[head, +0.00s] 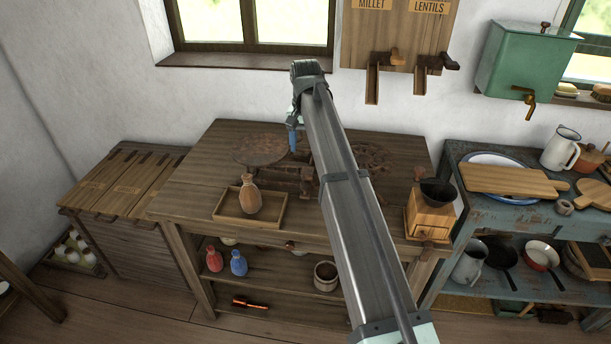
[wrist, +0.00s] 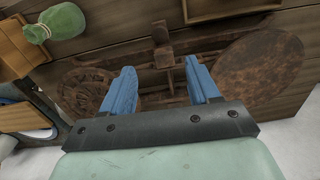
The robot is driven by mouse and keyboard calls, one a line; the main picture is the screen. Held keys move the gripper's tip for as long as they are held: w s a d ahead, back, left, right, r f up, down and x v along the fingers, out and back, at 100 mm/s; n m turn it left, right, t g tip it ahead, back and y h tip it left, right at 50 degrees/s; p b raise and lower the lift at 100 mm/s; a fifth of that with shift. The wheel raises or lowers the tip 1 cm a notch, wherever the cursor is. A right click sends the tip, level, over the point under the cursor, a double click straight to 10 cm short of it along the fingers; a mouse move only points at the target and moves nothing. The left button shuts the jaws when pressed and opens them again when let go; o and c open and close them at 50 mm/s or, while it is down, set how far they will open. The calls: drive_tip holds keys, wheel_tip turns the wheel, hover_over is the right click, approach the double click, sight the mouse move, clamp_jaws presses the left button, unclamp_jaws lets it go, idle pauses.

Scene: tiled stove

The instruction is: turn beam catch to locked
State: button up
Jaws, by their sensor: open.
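A rusty brown balance scale (head: 290,176) stands on the wooden table, partly hidden behind my arm in the head view. In the wrist view its plain round pan (wrist: 262,65) is at the right and its patterned pan (wrist: 85,88) at the left. A short upright piece with a small brown block (wrist: 163,58) stands at the middle of the beam, perhaps the beam catch; its setting cannot be told. My gripper (wrist: 157,77) is open and empty, its blue fingers pointing at the scale's middle. The head view shows one blue finger (head: 293,140) above the scale.
A wooden tray (head: 222,217) with a brown bottle (head: 250,195) is at the table's front left. A coffee mill (head: 430,212) stands at the right edge.

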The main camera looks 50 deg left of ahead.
sight(306, 184)
drive_tip(key=shift+m, duration=0.5)
wheel_tip(306, 184, down, 14)
drive_tip(key=shift+r, duration=0.1)
